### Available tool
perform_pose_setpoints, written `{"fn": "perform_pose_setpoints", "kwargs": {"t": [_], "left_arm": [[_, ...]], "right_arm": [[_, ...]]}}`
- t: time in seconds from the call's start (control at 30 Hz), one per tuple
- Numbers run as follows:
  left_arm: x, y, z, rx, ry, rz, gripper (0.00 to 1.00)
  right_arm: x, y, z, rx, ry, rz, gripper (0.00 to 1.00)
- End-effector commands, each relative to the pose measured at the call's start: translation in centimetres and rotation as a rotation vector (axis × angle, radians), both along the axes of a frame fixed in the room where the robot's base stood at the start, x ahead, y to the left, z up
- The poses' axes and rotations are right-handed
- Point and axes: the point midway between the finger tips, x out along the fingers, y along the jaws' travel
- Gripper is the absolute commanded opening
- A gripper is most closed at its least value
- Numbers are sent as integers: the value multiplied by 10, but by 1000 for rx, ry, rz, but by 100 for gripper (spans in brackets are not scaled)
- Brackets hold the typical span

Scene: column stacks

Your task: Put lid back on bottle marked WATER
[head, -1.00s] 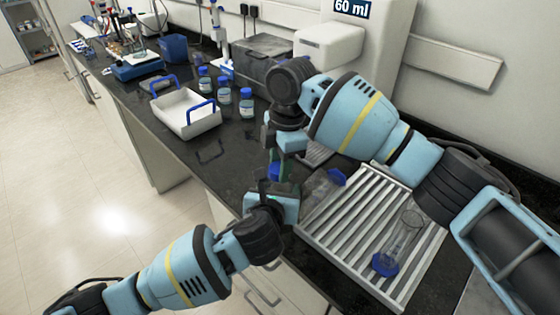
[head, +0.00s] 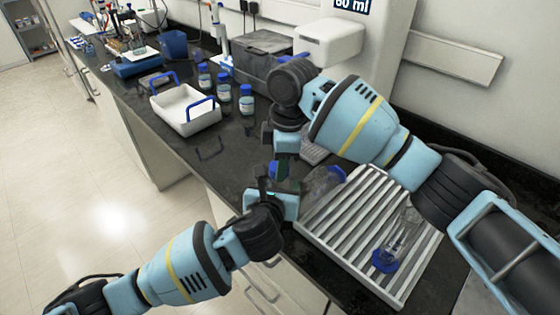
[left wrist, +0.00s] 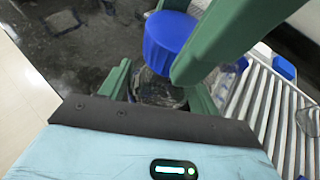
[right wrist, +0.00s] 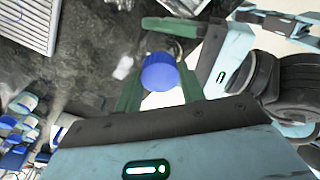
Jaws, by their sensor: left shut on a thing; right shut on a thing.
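My right gripper (head: 280,158) is shut on a blue lid (right wrist: 160,72), which sits between its green fingers. The lid also shows in the left wrist view (left wrist: 170,42). My left gripper (head: 276,184) is just below it in the head view, shut on a clear bottle (left wrist: 158,90). The bottle is mostly hidden by the grippers in the head view, and no label can be read on it. The lid is over the bottle's top in the left wrist view. I cannot tell whether they touch.
A slatted drying rack (head: 350,238) on the dark bench holds clear vessels with blue parts. A white tray with blue handles (head: 184,117) and several blue-capped bottles (head: 246,101) stand farther back. A grey box (head: 262,68) and a white dispenser (head: 328,42) stand by the wall.

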Motion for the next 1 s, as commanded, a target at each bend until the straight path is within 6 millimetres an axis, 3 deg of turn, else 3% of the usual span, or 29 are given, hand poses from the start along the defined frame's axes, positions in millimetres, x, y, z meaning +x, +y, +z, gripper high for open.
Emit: {"fn": "perform_pose_setpoints", "kwargs": {"t": [0.03,0.07,0.2,0.57,1.0], "left_arm": [[0,0,0,0,1,0,0],[0,0,0,0,1,0,0],[0,0,-1,0,1,0,0],[0,0,0,0,1,0,0],[0,0,-1,0,1,0,0]], "right_arm": [[0,0,0,1,0,1,15],[0,0,0,1,0,1,43],[0,0,0,0,0,2,61],[0,0,4,1,-1,2,61],[0,0,45,0,0,2,61]]}}
